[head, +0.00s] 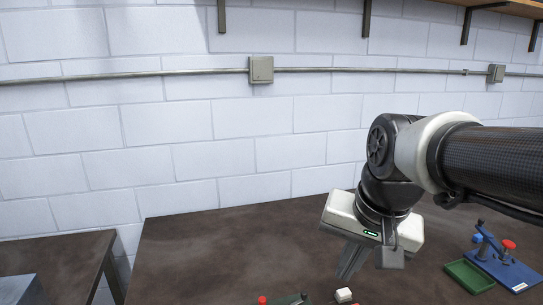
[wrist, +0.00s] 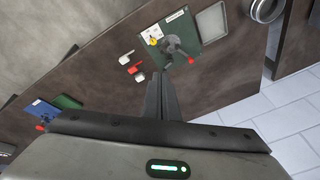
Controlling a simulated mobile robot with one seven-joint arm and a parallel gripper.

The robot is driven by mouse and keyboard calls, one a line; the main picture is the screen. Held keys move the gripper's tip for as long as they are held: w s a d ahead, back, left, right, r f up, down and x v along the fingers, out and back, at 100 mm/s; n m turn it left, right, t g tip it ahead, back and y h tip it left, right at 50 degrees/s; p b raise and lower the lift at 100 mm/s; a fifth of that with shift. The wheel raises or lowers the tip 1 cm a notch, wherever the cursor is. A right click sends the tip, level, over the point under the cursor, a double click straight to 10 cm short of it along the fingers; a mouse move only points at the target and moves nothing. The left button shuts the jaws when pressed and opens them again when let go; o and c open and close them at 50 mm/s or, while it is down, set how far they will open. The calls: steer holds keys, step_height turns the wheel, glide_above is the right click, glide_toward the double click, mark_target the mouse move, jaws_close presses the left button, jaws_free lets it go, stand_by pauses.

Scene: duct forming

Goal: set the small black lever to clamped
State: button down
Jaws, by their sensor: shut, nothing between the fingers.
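In the wrist view a green plate (wrist: 190,28) carries a dark lever mechanism (wrist: 172,43) with a red ball end. A yellow part and a white label show on the same plate. I cannot tell which dark part is the small black lever, or its setting. In the head view only the red ball (head: 262,299) and a dark edge of this fixture show at the bottom. My gripper (head: 346,275) points down over the table, with its fingers together and empty. In the wrist view the fingertips (wrist: 159,76) appear below the plate, apart from it.
A grey tray (wrist: 213,22) lies beyond the plate. The table's (head: 220,250) middle is clear.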

steer(key=s+d+n+t+p, duration=0.1)
steer(key=s+n, duration=0.2)
steer(key=s, duration=0.3)
steer(key=shift+s+r+n+h, duration=0.15)
steer(key=shift+s+n+h, duration=0.1)
steer(key=shift+n+h, duration=0.05)
steer(key=c, duration=2.3)
jaws_free()
steer(key=shift+s+d+t, duration=0.15)
steer(key=shift+s+t, duration=0.1)
steer(key=shift+t, duration=0.05)
steer(key=o, duration=0.4)
steer(key=shift+w+n, duration=0.15)
steer(key=shift+n, duration=0.15)
steer(key=shift+c, duration=0.2)
steer(key=shift+o, duration=1.4)
steer(key=w+a+g+b, duration=0.1)
steer(key=w+g+b, duration=0.1)
steer(key=w, duration=1)
steer(key=shift+b, duration=0.35)
steer(key=g+b, duration=0.4)
glide_above(304, 293)
steer(key=a, duration=0.1)
step_height(304, 293, down, 17)
steer(key=shift+n+h, duration=0.4)
steer(key=f, duration=1.1)
steer(key=d+f, duration=0.1)
steer(key=f, duration=0.5)
steer(key=shift+b, duration=0.3)
